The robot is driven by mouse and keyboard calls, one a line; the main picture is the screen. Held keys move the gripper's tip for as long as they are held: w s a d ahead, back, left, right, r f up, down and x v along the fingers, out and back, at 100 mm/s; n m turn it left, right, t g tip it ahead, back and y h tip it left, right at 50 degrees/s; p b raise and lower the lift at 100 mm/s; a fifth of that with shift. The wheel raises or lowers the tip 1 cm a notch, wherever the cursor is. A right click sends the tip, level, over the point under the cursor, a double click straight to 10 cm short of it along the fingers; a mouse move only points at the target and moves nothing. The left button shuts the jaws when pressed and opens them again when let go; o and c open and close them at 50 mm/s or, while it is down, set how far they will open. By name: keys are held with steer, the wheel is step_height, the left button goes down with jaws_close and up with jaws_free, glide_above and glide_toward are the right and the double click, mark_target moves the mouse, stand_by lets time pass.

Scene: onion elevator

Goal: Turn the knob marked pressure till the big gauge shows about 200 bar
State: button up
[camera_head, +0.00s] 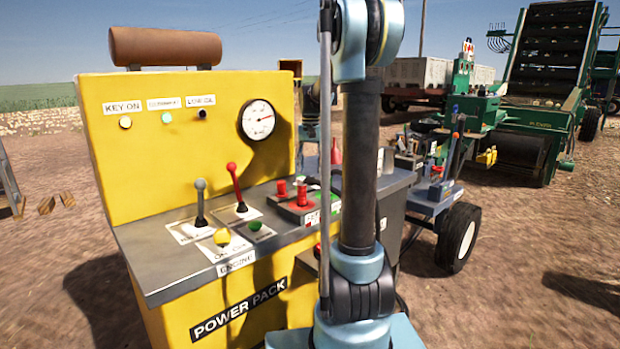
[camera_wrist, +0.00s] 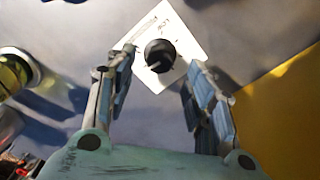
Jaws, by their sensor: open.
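In the wrist view a round black knob (camera_wrist: 160,56) with a pale pointer line sits on a white label plate (camera_wrist: 184,30). In the head view the big round gauge (camera_head: 257,119) is on the yellow upright panel (camera_head: 190,150). Its needle points right and slightly up; its numbers are too small to read. My arm hides the gripper and knob there.
The grey console top (camera_head: 170,262) carries a grey-knobbed lever (camera_head: 200,204), a red lever (camera_head: 236,188), a yellow button (camera_head: 221,236), a green button (camera_head: 255,226) and red buttons (camera_head: 302,194). A wheeled cart (camera_head: 455,235) stands behind, to the right. Open dirt lies at the right.

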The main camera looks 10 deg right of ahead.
mark_target(310, 176)
steer(key=shift+f, duration=2.2)
steer(key=c, duration=1.1)
